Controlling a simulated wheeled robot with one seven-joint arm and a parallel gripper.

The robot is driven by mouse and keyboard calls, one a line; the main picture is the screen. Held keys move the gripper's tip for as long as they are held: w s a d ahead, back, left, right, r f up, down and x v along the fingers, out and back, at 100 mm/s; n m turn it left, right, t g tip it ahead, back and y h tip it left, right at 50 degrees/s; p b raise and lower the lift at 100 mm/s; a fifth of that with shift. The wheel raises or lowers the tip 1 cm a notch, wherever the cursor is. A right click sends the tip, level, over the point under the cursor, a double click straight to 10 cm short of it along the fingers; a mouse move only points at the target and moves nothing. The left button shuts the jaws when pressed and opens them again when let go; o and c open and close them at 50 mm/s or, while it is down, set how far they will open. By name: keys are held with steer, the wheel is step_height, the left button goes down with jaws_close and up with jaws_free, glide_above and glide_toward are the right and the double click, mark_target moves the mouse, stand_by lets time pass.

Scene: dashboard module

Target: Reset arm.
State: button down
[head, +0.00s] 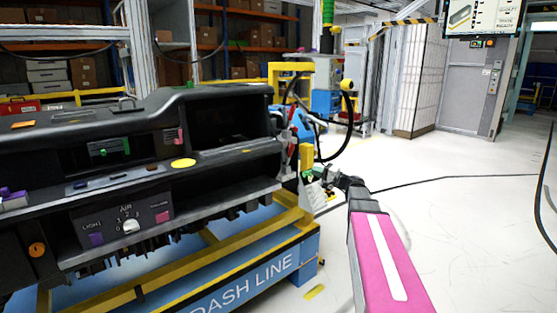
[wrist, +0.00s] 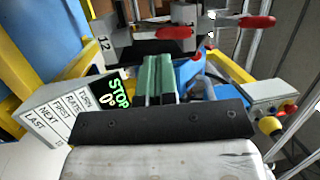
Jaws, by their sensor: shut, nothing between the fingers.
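My gripper (wrist: 155,75) shows in the wrist view as two green fingers side by side, shut with nothing between them. In the head view my pink arm link (head: 385,255) reaches from the lower right toward the dashboard's right end. My gripper is small there, close to the white control box (head: 313,195). The black dashboard module (head: 215,155) lies to the left, with a knob and labelled switches on its front. I cannot tell in the head view whether my gripper touches anything.
The blue and yellow dash line stand (head: 250,285) carries the dashboard. In the wrist view, a white panel reading STOP (wrist: 75,115) is at left, red-handled clamps (wrist: 175,32) are beyond the fingers, and a grey button box (wrist: 270,100) is at right. Floor at the right (head: 470,220) is clear.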

steer(key=s+a+f+n+g+h, duration=0.25)
steer(key=s+a+f+g, duration=0.2)
steer(key=s+f, duration=0.4)
steer(key=s+a+f+n+g+h, duration=0.1)
steer(key=s+a+f+g+h, duration=0.4)
steer(key=f, duration=0.6)
steer(key=s+d+f+n+g+h, duration=0.2)
steer(key=s+f+h, duration=0.6)
steer(key=s, duration=0.6)
steer(key=shift+s+d+f+n, duration=0.35)
steer(key=shift+d+f+n, duration=0.25)
steer(key=shift+d, duration=0.65)
steer(key=shift+g, duration=0.25)
